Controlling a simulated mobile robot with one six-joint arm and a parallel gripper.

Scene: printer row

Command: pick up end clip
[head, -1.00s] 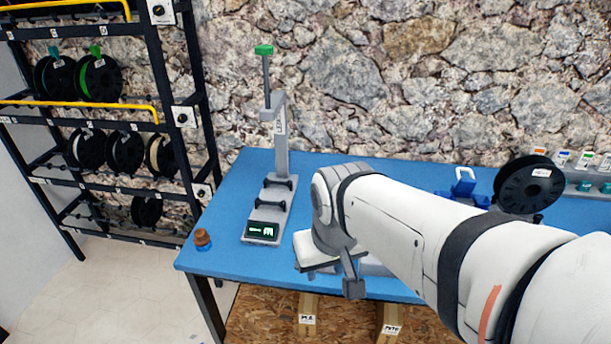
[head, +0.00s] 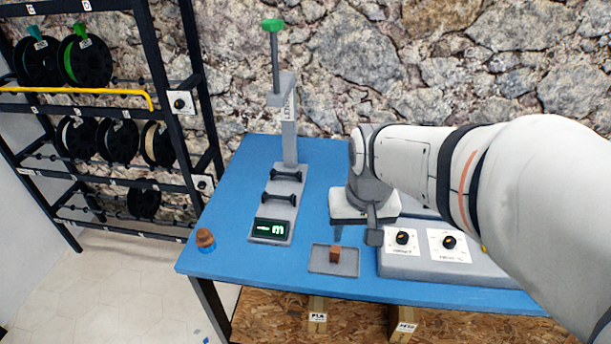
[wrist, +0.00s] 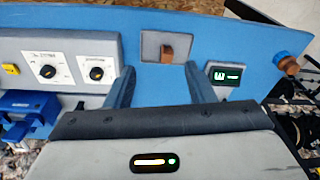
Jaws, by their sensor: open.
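A small brown block (head: 335,254), which looks like the end clip, sits in a shallow grey tray (head: 318,270) near the table's front edge. In the wrist view the brown piece (wrist: 168,54) shows ahead, between the lines of my fingers, with the tray (wrist: 149,50) around it. My gripper (head: 356,236) points down close above and beside the tray in the head view. In the wrist view my gripper (wrist: 161,80) is open, with nothing between its fingers. The brown piece's finer shape is too small to tell.
A grey control box with knobs (head: 403,268) stands close right of the tray. A grey stand with a lit display (head: 271,229) stands to its left. A copper-brown knob-like piece (head: 205,239) is at the table's left corner. Blue tabletop (head: 235,195) is free between them.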

